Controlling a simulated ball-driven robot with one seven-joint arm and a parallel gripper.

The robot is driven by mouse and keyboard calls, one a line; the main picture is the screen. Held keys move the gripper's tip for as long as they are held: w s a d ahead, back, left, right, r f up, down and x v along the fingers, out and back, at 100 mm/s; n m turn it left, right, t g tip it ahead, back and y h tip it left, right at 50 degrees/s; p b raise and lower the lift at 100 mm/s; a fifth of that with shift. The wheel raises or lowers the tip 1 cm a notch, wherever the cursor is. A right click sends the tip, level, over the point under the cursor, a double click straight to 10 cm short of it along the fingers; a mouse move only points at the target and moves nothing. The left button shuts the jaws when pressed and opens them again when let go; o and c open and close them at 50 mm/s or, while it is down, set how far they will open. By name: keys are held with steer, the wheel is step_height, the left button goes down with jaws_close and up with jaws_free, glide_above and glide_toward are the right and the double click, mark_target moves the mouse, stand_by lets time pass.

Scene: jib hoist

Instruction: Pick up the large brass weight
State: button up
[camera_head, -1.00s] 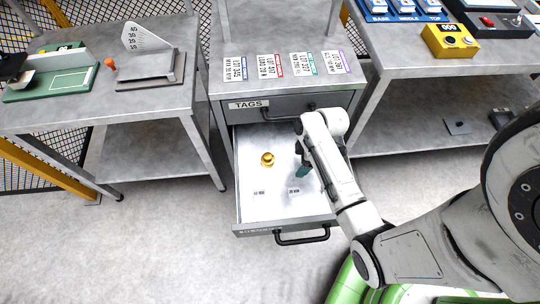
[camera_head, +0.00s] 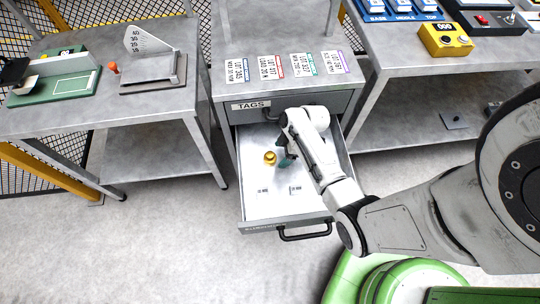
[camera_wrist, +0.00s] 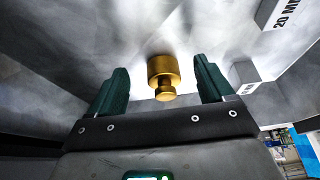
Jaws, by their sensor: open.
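The brass weight (camera_head: 270,157) stands in the open drawer (camera_head: 250,200), toward its left side. In the wrist view the brass weight (camera_wrist: 163,76) shows as a wide gold cylinder with a narrower neck and knob, ahead of and between my fingers. My gripper (camera_head: 286,162) is in the drawer just right of the weight. In the wrist view my gripper (camera_wrist: 160,88) has its two green fingers spread wide, with nothing held and a gap on each side of the weight. Only one brass weight shows.
Small labelled blocks (camera_head: 296,190) lie in the drawer's front part; one (camera_wrist: 285,12) reads "20 MM". The drawer walls and the cabinet front (camera_head: 245,105) marked TAGS enclose the space. Lot tags (camera_head: 269,68) lie on the cabinet top.

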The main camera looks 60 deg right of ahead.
mark_target(271, 154)
steer(key=w+a, duration=0.1)
steer(key=w, duration=0.1)
steer(key=w+a, duration=0.1)
steer(key=shift+w+a+f+p, duration=0.2)
steer(key=shift+a+f+p, duration=0.1)
steer(key=shift+a, duration=0.05)
steer(key=shift+f, duration=0.25)
steer(key=shift+w, duration=0.1)
jaws_close()
